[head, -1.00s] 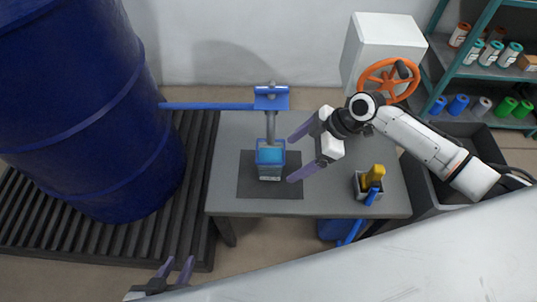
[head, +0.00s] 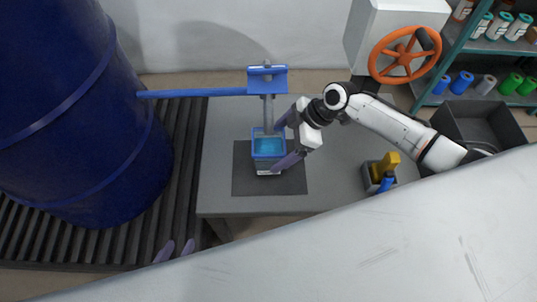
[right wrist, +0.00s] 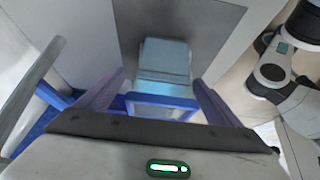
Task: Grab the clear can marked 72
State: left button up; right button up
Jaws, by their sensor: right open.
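A clear can (head: 268,158) with a blue rim and light blue contents stands on the dark mat (head: 242,180) on the table, below a blue lever mechanism. I cannot read a number on it. My right gripper (head: 279,148) reaches it from the right, open, with its fingers on either side of the can. In the right wrist view, the can (right wrist: 163,60) and its blue rim lie between the two purple fingers; I cannot tell whether they touch it.
A blue lever (head: 195,92) runs left from the metal post above the can. A large blue drum (head: 80,120) stands on the left conveyor. A small holder with yellow and blue tools (head: 381,172) sits right on the table. An orange handwheel (head: 405,54) is behind.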

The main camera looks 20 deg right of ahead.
jog(key=x, duration=0.5)
jog(key=shift+s+f+b, duration=0.15)
jog(key=shift+b, duration=0.15)
jog(key=shift+c, duration=0.3)
jog(key=c, duration=1.8)
jog(key=shift+r, duration=0.25)
